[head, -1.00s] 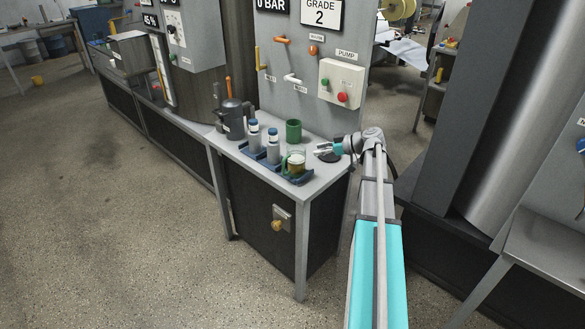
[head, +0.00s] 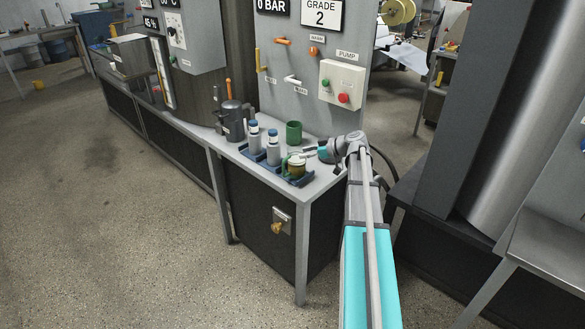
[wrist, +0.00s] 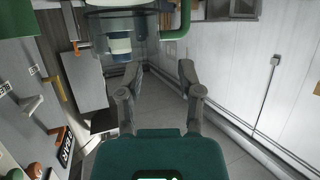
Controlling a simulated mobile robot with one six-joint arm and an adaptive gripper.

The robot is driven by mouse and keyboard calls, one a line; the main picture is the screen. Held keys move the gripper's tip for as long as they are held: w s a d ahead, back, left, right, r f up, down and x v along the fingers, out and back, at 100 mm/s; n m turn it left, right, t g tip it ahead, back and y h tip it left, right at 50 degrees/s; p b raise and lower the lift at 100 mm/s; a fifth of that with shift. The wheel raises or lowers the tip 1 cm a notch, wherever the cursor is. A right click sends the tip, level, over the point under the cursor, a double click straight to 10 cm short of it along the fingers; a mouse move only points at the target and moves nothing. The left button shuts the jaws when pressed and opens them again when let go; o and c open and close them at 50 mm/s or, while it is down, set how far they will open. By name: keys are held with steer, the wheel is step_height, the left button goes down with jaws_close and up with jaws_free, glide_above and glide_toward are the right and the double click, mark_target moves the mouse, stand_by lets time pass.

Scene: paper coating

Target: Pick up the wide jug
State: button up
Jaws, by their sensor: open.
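My gripper (head: 307,151) comes from the right, low over the bench beside the jug. In the wrist view its two fingers (wrist: 157,68) are apart, with nothing between them. The jug is ahead of the tips; whether they touch it cannot be told.
Two blue-capped bottles (head: 273,150) stand in a blue rack left of the jug. A green mug (head: 293,133) is behind it, also seen at the wrist view's left (wrist: 18,30). A dark grey pitcher (head: 234,125) stands further left. A control panel (head: 318,87) rises behind.

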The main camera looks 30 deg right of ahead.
mark_target(290, 155)
steer(key=shift+b+x, duration=0.55)
steer(key=shift+x, duration=1.3)
steer(key=shift+f, duration=0.1)
jaws_close()
